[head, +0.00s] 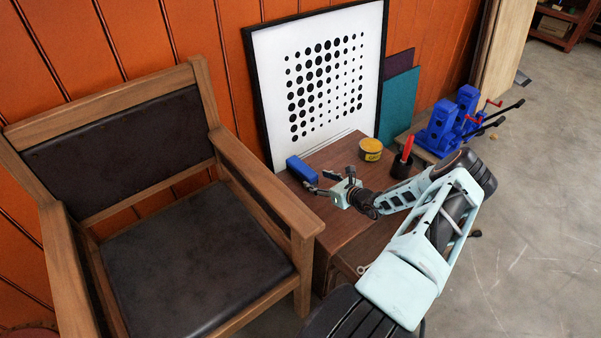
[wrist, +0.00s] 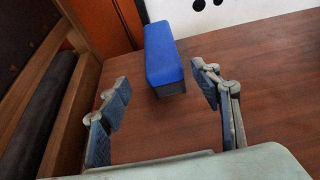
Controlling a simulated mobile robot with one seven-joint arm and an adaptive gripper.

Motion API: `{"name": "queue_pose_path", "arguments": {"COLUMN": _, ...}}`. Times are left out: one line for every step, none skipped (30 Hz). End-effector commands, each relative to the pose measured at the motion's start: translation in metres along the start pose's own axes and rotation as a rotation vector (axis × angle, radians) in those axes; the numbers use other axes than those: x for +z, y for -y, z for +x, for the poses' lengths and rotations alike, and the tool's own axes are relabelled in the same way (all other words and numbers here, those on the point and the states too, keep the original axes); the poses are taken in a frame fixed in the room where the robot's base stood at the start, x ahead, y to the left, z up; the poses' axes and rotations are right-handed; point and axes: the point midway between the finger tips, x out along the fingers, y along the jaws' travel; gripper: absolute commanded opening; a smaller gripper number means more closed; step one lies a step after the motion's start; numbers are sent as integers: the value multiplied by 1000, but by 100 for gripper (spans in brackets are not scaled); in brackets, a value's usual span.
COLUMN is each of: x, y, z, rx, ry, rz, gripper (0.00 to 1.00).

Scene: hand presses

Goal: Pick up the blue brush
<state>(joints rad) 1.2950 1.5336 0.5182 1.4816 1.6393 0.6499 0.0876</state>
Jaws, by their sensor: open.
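The blue brush (head: 301,169) is a small block lying at the left back part of the wooden cabinet top, near the framed dot picture. In the wrist view the brush (wrist: 163,58) shows a blue upper part and a dark lower part. It lies ahead of the fingertips, roughly between their lines. My gripper (head: 324,184) is open and empty, close in front of the brush. In the wrist view my gripper (wrist: 160,80) has its two fingers spread apart, with bare wood between them. I see no contact with the brush.
A wooden armchair (head: 255,183) stands close to the left of the cabinet top (head: 340,150). A yellow tin (head: 370,149) and a dark cup with a red item (head: 406,152) stand to the right. The framed dot picture (head: 322,75) leans behind. Blue presses (head: 452,122) stand farther right.

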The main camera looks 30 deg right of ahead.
Motion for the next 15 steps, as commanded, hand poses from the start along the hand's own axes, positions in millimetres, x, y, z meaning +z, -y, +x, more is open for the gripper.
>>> {"name": "queue_pose_path", "arguments": {"x": 0, "y": 0, "z": 1, "rx": -2, "ry": 2, "rz": 6, "gripper": 58}}
{"name": "queue_pose_path", "arguments": {"x": 0, "y": 0, "z": 3, "rx": -2, "ry": 3, "rz": 7, "gripper": 58}}
{"name": "queue_pose_path", "arguments": {"x": -1, "y": 0, "z": 7, "rx": -1, "ry": 3, "rz": 6, "gripper": 58}}
{"name": "queue_pose_path", "arguments": {"x": -1, "y": -1, "z": 11, "rx": 1, "ry": 3, "rz": 5, "gripper": 58}}
{"name": "queue_pose_path", "arguments": {"x": -1, "y": -1, "z": 16, "rx": 1, "ry": 3, "rz": 3, "gripper": 58}}
{"name": "queue_pose_path", "arguments": {"x": -1, "y": -1, "z": 23, "rx": 1, "ry": 3, "rz": 2, "gripper": 58}}
{"name": "queue_pose_path", "arguments": {"x": -2, "y": -1, "z": 28, "rx": 1, "ry": 2, "rz": 2, "gripper": 58}}
{"name": "queue_pose_path", "arguments": {"x": -2, "y": -1, "z": 33, "rx": 1, "ry": 1, "rz": 1, "gripper": 58}}
{"name": "queue_pose_path", "arguments": {"x": -2, "y": -1, "z": 39, "rx": 1, "ry": 1, "rz": 1, "gripper": 58}}
{"name": "queue_pose_path", "arguments": {"x": -2, "y": 0, "z": 43, "rx": 1, "ry": 1, "rz": 1, "gripper": 58}}
{"name": "queue_pose_path", "arguments": {"x": -2, "y": 0, "z": 47, "rx": 1, "ry": 1, "rz": 1, "gripper": 58}}
{"name": "queue_pose_path", "arguments": {"x": -1, "y": 0, "z": 51, "rx": 1, "ry": 1, "rz": 0, "gripper": 58}}
{"name": "queue_pose_path", "arguments": {"x": -1, "y": 0, "z": 53, "rx": 0, "ry": 1, "rz": -1, "gripper": 58}}
{"name": "queue_pose_path", "arguments": {"x": 0, "y": 0, "z": 55, "rx": 0, "ry": 1, "rz": -1, "gripper": 58}}
{"name": "queue_pose_path", "arguments": {"x": 0, "y": 0, "z": 57, "rx": 0, "ry": 0, "rz": -1, "gripper": 58}}
